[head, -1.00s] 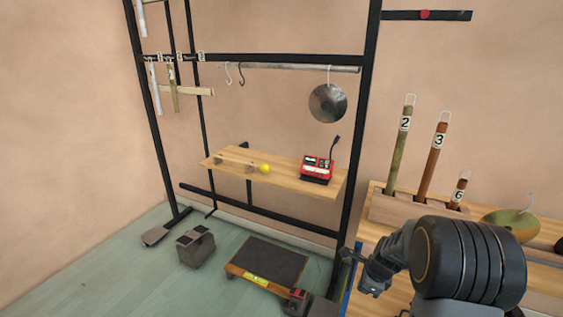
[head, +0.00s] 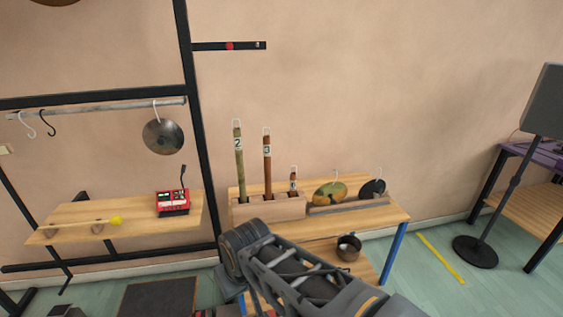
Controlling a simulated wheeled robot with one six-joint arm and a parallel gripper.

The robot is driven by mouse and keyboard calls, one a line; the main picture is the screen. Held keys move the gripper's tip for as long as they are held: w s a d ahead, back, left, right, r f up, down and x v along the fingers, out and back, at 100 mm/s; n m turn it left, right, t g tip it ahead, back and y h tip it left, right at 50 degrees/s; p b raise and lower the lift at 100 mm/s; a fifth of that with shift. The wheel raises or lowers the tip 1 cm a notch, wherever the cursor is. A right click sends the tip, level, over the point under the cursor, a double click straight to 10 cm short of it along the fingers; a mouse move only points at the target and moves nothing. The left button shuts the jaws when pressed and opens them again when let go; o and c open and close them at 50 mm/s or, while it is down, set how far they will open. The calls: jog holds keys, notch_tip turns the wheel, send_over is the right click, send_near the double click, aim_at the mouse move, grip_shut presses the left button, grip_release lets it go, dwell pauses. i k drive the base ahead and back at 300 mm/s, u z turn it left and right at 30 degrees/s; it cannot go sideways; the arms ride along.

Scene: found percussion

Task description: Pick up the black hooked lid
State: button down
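The black hooked lid (head: 373,190) stands on edge in a long grooved wooden rack (head: 350,207) on the wooden table. Its light hook points upward at its top. An olive and brown lid (head: 329,193) with a hook stands just left of it in the same rack. My arm reaches across the lower middle, in front of and below the rack, clear of the black lid. My gripper's fingers cannot be made out; the arm's far end is hidden behind its own links.
Numbered hooked tubes (head: 267,160) stand in a wooden block (head: 262,209) left of the lids. A metal pot (head: 348,248) is on the lower shelf. A black stand (head: 475,250) is at right. A gong-like pan (head: 162,136) hangs from the frame at left.

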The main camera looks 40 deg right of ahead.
aim_at(374, 188)
jog(key=z, duration=2.7)
jog(key=i, duration=1.45)
jog(key=u, duration=2.55)
